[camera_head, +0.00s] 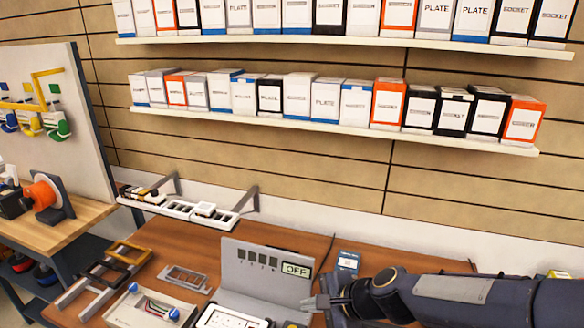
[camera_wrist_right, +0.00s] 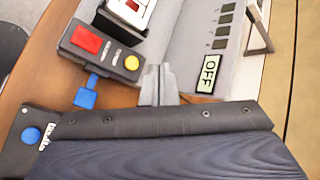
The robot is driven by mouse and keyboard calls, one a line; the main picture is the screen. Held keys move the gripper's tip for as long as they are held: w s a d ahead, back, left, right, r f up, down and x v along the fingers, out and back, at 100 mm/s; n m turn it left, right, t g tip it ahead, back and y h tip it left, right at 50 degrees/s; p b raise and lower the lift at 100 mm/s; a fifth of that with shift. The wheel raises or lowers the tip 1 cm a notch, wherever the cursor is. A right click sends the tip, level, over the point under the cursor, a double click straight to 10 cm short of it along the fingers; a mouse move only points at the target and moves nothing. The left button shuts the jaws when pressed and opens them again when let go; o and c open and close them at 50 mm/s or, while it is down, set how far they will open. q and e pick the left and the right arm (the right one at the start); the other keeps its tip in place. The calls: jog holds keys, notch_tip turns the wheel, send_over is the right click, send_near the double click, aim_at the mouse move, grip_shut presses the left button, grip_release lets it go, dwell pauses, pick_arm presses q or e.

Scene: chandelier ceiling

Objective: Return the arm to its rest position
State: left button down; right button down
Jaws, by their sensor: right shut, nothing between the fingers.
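My right arm (camera_head: 455,297) comes in from the right in the head view and lies low over the wooden table (camera_head: 185,240). Its gripper (camera_head: 308,303) is shut and empty, with its tips pointing left, in front of the grey panel stand (camera_head: 265,262) with the "OFF" display (camera_head: 296,270). In the right wrist view the shut fingers (camera_wrist_right: 158,72) lie between a black control box (camera_wrist_right: 105,48), with a red and a yellow button, and the "OFF" display (camera_wrist_right: 209,69). My left gripper is not in view.
A wiring board (camera_head: 150,308), an open frame (camera_head: 120,258) and a small plate (camera_head: 185,278) lie on the table's left. A small blue-and-white item (camera_head: 347,262) lies behind my gripper. Shelves of boxes (camera_head: 335,123) line the back wall. A black box with a blue button (camera_wrist_right: 32,136) shows in the wrist view.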

jog(key=s+d+r+n, duration=0.5)
jog(key=s+d+n, duration=0.1)
jog(key=s+d, duration=0.35)
jog(key=s+d+f+n+h, duration=0.2)
jog(key=s+d+n+h, duration=0.2)
jog(key=s, duration=0.7)
jog(key=d+n, duration=0.2)
jog(key=d, duration=0.1)
jog(key=shift+s+f, duration=0.15)
jog(key=shift+s, duration=0.2)
